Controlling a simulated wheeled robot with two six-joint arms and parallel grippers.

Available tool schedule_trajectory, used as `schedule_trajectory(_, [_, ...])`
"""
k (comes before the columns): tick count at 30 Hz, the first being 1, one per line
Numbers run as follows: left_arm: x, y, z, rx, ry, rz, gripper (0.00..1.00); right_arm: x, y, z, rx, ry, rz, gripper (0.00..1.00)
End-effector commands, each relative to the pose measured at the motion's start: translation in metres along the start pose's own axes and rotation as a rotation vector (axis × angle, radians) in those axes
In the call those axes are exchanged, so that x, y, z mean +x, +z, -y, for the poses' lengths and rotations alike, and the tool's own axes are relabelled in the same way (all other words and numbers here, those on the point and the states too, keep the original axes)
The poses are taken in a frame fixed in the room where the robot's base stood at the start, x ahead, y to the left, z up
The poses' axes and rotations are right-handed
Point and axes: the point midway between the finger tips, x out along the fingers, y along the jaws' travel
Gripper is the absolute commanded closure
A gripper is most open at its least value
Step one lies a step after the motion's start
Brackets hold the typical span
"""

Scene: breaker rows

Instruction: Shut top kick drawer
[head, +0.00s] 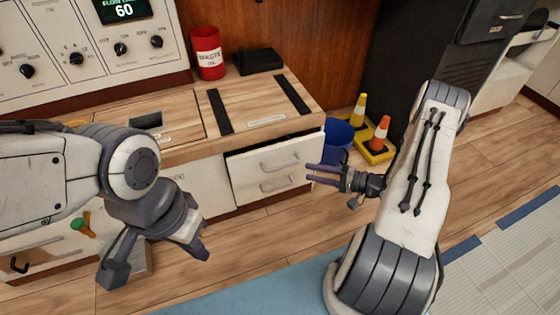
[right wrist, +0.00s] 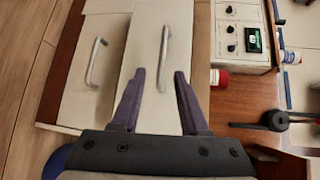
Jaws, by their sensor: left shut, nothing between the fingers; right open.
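The top kick drawer (head: 250,161) is a cream drawer front with a metal bar handle, under the wooden counter. A dark gap shows along its top edge and it stands out a little, so it looks partly open. In the right wrist view, turned sideways, its front (right wrist: 145,60) overlaps the lower drawer (right wrist: 85,90). My right gripper (head: 308,173) is open and empty, just right of the drawer fronts, fingers pointing at them. In its wrist view the fingertips lie either side of the top handle's lower end, apparently apart from it. My left gripper (head: 204,253) is shut and empty, lower left.
The counter (head: 265,105) carries a red can (head: 207,55) and a black box (head: 258,60). A blue bin (head: 338,135) and yellow and orange cones (head: 378,138) stand right of the cabinet. Floor in front of the drawers is clear between my arms.

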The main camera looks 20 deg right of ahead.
Motion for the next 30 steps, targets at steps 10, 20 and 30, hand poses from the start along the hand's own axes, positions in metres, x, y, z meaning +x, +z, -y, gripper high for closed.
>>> schedule_trajectory(10, [0.021,0.001,0.002,0.000,0.000,0.000,1.00,0.041,0.007,-0.003,0.033,-0.035,0.022,0.56])
schedule_trajectory(20, [0.042,0.002,0.003,0.000,0.000,0.000,1.00,0.093,0.007,0.000,0.032,-0.035,0.017,0.56])
schedule_trajectory(30, [0.044,0.003,0.003,0.000,0.000,0.000,1.00,0.101,0.006,0.003,0.033,-0.035,0.011,0.56])
